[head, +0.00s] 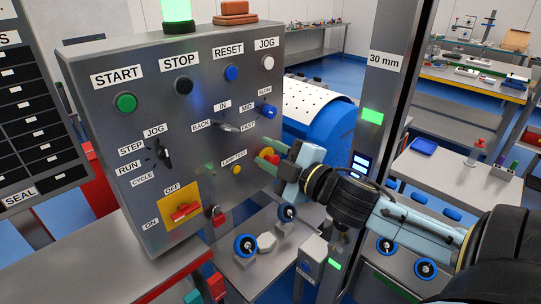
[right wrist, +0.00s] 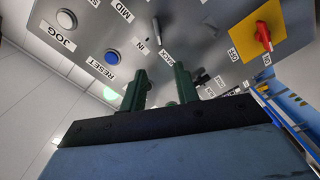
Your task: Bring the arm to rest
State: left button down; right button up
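My right arm comes in from the right edge, and its gripper (head: 274,159) is in front of the right side of a grey control panel (head: 130,76). In the right wrist view the two green fingers (right wrist: 160,88) stand apart with a clear gap and nothing held between them. The panel, tilted in that view, lies beyond the fingertips. In the head view the fingers are just right of the yellow LAMP TEST button (head: 236,170); whether they touch the panel I cannot tell. My left gripper is not in view.
The panel carries a green START button (head: 125,102), a black selector knob (head: 161,155) and a red switch on a yellow plate (head: 183,211). A grey post marked 30 mm (head: 384,90) stands behind my right arm. A blue drum (head: 335,122) is behind the panel.

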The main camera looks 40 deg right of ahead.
dwell(0.6)
jog(key=s+a+f+m+g+h, duration=0.15)
jog(key=s+f+m+g, duration=0.25)
jog(key=f, duration=0.5)
jog(key=s+a+f+m+g+h, duration=0.1)
jog(key=s+f+m+g+h, duration=0.2)
jog(key=f, duration=0.5)
jog(key=s+a+f+m+g+y, duration=0.2)
jog(key=s+a+f+g, duration=0.25)
jog(key=s, duration=0.25)
jog(key=s+a+f+m+g+y, duration=0.1)
jog(key=s+a+f+m+g, duration=0.15)
jog(key=s+a+f, duration=0.35)
notch_tip(320, 180, down, 26)
jog(key=s+d+g+b, duration=0.1)
jog(key=s+g+b, duration=0.1)
jog(key=b, duration=0.2)
jog(key=s+d+f+b, duration=0.1)
jog(key=s+f+b, duration=0.1)
jog(key=s+f, duration=0.6)
jog(key=s+d+f+g+b, duration=0.1)
jog(key=s+d+f+b, duration=0.1)
jog(key=s+f, duration=0.6)
notch_tip(320, 180, down, 4)
jog(key=shift+s+f+n+b, duration=0.15)
jog(key=shift+s+n+b, duration=0.1)
jog(key=shift+n+b, duration=0.1)
